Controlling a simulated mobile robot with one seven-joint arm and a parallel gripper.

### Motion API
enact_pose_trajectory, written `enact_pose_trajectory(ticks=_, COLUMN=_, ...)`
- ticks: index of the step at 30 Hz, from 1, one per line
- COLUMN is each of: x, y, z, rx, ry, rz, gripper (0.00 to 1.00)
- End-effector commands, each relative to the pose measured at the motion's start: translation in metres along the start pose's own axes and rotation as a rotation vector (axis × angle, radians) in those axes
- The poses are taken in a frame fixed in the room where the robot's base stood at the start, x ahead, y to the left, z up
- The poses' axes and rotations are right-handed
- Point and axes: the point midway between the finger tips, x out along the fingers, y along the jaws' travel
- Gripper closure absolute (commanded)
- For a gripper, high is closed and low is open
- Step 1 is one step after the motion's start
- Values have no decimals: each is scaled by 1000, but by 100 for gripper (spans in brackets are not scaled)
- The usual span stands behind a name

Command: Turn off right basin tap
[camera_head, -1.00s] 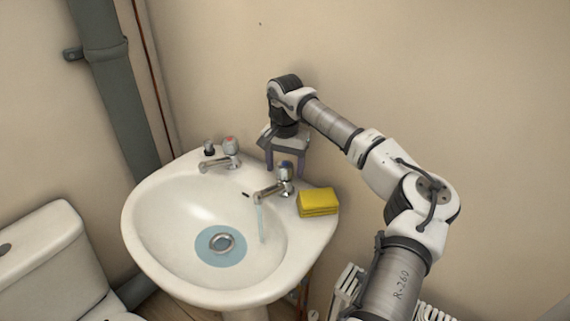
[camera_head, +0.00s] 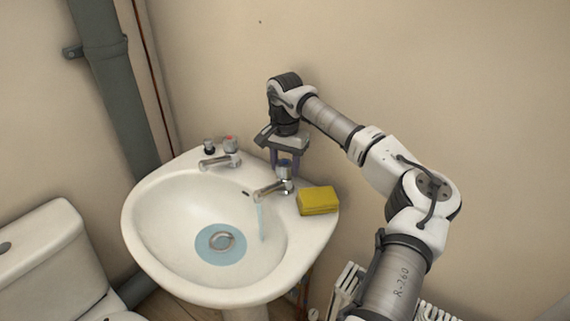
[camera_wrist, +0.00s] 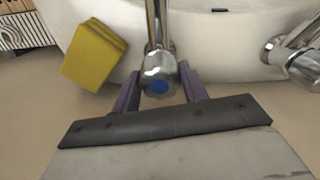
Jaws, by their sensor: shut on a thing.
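The right basin tap (camera_head: 273,189) is chrome with a blue-marked handle, and water runs from its spout into the basin (camera_head: 150,237). My gripper (camera_head: 285,168) reaches down from above behind this tap. In the wrist view the tap handle with its blue disc (camera_wrist: 159,86) sits between the two purple fingers of my gripper (camera_wrist: 160,88), which are shut on it. The finger tips are partly hidden by the handle. The left tap (camera_head: 219,156) has a red-marked handle and shows no water.
A yellow sponge (camera_head: 318,201) lies on the basin rim just right of the running tap; it also shows in the wrist view (camera_wrist: 94,54). The wall is close behind the taps. A toilet (camera_head: 45,262) stands at the left. A radiator (camera_head: 350,275) is low at the right.

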Motion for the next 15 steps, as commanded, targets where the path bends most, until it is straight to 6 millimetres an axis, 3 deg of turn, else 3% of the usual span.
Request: enact_pose_trajectory(ticks=15, x=-1, y=1, z=-1, rx=447, ry=3, rz=0, gripper=80)
